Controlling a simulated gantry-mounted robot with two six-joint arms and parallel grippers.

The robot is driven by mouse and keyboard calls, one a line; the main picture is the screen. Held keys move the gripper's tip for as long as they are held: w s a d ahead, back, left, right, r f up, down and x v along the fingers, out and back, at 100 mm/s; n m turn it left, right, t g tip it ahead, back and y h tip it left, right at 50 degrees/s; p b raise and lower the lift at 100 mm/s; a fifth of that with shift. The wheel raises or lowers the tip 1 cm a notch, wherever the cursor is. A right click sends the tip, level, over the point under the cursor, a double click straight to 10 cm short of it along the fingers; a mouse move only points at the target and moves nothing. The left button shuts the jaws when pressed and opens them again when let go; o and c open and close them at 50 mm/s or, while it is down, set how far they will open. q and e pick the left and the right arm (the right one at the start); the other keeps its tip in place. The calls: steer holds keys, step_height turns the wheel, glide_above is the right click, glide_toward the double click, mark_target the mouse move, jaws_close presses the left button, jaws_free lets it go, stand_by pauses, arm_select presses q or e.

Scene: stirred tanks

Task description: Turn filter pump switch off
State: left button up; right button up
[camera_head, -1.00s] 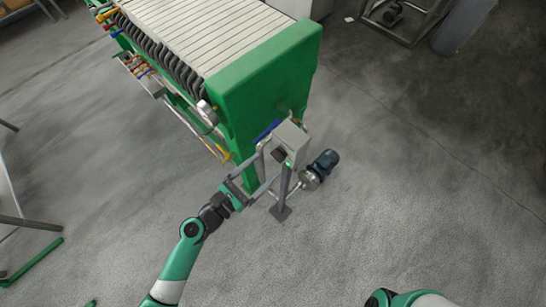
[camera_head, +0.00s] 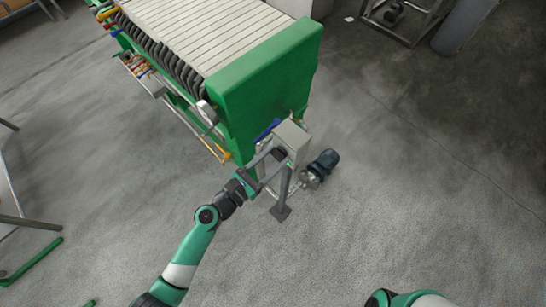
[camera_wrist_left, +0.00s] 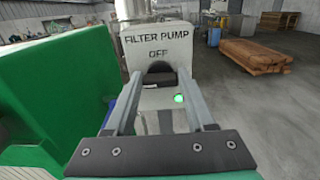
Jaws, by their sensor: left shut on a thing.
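The filter pump switch box (camera_head: 291,143) is a grey box on a post at the end of the green filter press. In the left wrist view the switch box (camera_wrist_left: 158,45) reads "FILTER PUMP" and "OFF", with a dark switch knob (camera_wrist_left: 160,80) below the words. A green light (camera_wrist_left: 179,98) glows at the knob's lower right. My left gripper (camera_head: 272,157) reaches the front of the box; in the wrist view the left gripper (camera_wrist_left: 161,78) has its fingers on both sides of the knob, shut on it. My right gripper is out of view.
The green filter press (camera_head: 265,80) stands just left of and behind the box. A blue pump motor (camera_head: 324,162) sits on the right of the post. Wooden planks (camera_wrist_left: 254,55) lie farther back. The grey floor (camera_head: 420,190) on the right is clear.

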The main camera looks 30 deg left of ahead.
arm_select(q)
steer(key=shift+m, duration=0.3)
jaws_close()
steer(key=m+b, duration=0.1)
steer(key=m, duration=0.2)
steer(key=shift+d+f+m, duration=0.1)
steer(key=shift+m, duration=0.2)
steer(key=m+b, duration=0.1)
steer(key=m, duration=0.3)
steer(key=shift+m+b, duration=0.3)
steer(key=shift+b, duration=0.05)
steer(key=m+b, duration=0.1)
steer(key=m, duration=0.3)
steer(key=shift+d+f+b, duration=0.1)
steer(key=shift+f+b, duration=0.05)
steer(key=shift+b, duration=0.15)
steer(key=m+b, duration=0.1)
steer(key=m, duration=0.4)
steer(key=shift+b, duration=0.4)
steer(key=o, duration=1.3)
jaws_free()
steer(key=shift+s, duration=0.1)
